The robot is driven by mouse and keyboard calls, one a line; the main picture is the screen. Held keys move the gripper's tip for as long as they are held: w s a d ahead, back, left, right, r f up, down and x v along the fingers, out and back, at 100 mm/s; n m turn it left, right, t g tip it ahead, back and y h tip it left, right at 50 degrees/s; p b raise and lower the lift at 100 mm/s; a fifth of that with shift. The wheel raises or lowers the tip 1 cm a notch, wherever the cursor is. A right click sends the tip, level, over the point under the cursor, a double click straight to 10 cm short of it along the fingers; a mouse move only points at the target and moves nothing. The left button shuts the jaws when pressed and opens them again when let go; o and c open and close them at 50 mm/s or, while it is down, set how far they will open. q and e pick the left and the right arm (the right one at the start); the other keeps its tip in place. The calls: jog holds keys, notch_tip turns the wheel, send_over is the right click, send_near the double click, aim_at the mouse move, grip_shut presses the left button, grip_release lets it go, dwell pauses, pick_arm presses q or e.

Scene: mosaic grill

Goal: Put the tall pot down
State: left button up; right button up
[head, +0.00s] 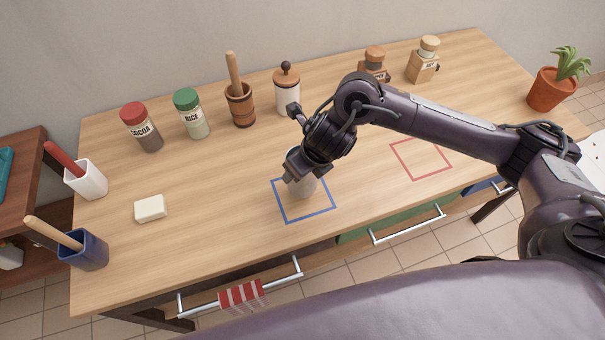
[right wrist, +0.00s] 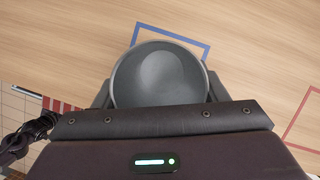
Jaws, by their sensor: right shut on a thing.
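The tall pot (head: 302,186) is grey and round. It is at the blue square outline (head: 306,221) on the wooden table, partly hidden behind my right gripper (head: 301,172) in the head view. In the right wrist view the open top of the pot (right wrist: 160,75) faces the camera, with part of the blue outline (right wrist: 205,48) showing around its far side. My right gripper is shut on the pot. I cannot tell whether the pot's base touches the table. My left gripper is not in view.
A red square outline (head: 421,176) lies to the right. Cocoa (head: 148,137) and rice (head: 193,120) jars, a mortar (head: 240,107) and a lidded canister (head: 287,94) stand behind. A white block (head: 150,209) lies left. The table between the block and the blue outline is clear.

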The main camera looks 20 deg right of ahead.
notch_tip(320, 180, down, 4)
jog(key=shift+d+r, duration=0.1)
jog(key=shift+r, duration=0.15)
jog(key=shift+f, duration=0.15)
jog(key=o, duration=1.1)
jog(key=shift+b, duration=0.3)
